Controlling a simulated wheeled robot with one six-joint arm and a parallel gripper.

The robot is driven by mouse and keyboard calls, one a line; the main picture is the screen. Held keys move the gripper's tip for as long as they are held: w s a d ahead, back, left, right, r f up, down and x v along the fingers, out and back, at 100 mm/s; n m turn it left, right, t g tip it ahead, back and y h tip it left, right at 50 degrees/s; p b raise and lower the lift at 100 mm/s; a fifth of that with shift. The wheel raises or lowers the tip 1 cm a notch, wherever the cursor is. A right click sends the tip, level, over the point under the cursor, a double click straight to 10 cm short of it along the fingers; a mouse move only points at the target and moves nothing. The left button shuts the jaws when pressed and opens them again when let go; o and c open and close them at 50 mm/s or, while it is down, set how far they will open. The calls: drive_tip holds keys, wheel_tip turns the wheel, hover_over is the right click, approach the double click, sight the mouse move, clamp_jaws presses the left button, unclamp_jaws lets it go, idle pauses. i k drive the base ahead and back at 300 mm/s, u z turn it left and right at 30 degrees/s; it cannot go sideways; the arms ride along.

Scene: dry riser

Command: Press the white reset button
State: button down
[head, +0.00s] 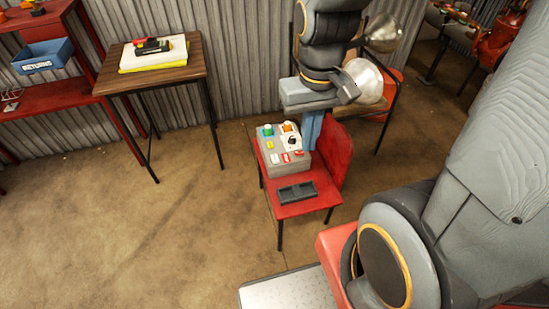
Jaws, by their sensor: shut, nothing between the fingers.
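A grey control box (276,169) sits on a red chair (311,207). Its top carries a green button (267,130), an orange button (288,127), a white plate with a dark knob (292,143), and small red, yellow and white parts. A small white part (275,158) shows near the front left of the top; I cannot tell whether it is the reset button. My gripper (309,138) points down at the right rear edge of the box, shut and empty. Its tips are small, and I cannot tell whether they touch the box.
A dark two-part tray (297,192) lies on the seat in front of the box. A wooden table (185,81) holds a yellow-and-white stack. A blue returns bin (42,56) stands on a red shelf at left. A lamp and another chair stand behind. Floor at left is clear.

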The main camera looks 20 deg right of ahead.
sight(274, 158)
drive_tip(key=z, duration=2.65)
drive_tip(key=k, duration=0.75)
drive_tip(key=u, duration=1.5)
